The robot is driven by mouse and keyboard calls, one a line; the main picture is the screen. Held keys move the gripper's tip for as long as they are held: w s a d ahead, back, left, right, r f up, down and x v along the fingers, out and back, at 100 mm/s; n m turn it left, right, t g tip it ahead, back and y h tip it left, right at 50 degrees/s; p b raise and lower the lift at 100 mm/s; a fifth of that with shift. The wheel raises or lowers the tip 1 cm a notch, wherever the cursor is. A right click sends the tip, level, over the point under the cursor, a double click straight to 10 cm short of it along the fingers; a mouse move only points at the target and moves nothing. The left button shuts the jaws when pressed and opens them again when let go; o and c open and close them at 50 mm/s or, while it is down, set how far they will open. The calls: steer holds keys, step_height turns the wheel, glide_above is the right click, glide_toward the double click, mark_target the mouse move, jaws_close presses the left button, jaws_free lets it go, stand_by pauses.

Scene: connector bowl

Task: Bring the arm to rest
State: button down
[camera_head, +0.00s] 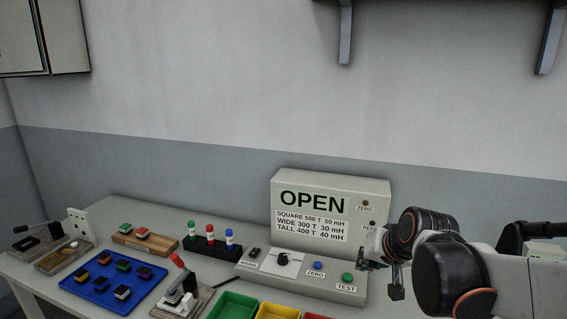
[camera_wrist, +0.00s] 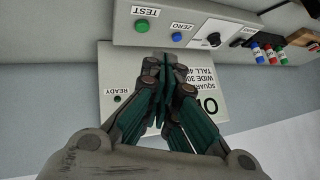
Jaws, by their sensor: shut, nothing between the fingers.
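My gripper (camera_wrist: 160,92) is shut and empty in the wrist view, its green-padded fingers pressed together. In the head view my gripper (camera_head: 364,265) is at the right, in front of the right side of the tester (camera_head: 330,183) that reads OPEN. My arm comes in from the right edge with its black-ringed joints. The tester shows upside down in the wrist view, with its green TEST button (camera_wrist: 142,26) and blue ZERO button (camera_wrist: 177,36) beyond the fingertips. I cannot tell how far the fingertips are from the tester.
A blue tray (camera_head: 75,284) with several small connectors lies at the left. A wooden block (camera_head: 128,241), a black rack (camera_head: 190,243) with bottles and a lever press (camera_head: 180,298) stand nearby. Green (camera_head: 236,299) and yellow (camera_head: 275,311) bins are at the front. Shelf brackets (camera_head: 345,35) hang above.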

steer(key=s+n+h, duration=0.1)
steer(key=s+n, duration=0.2)
steer(key=s, duration=1.7)
steer(key=shift+s+d+g+h, duration=0.25)
steer(key=shift+d+g+h, duration=0.05)
steer(key=shift+g+h, duration=0.1)
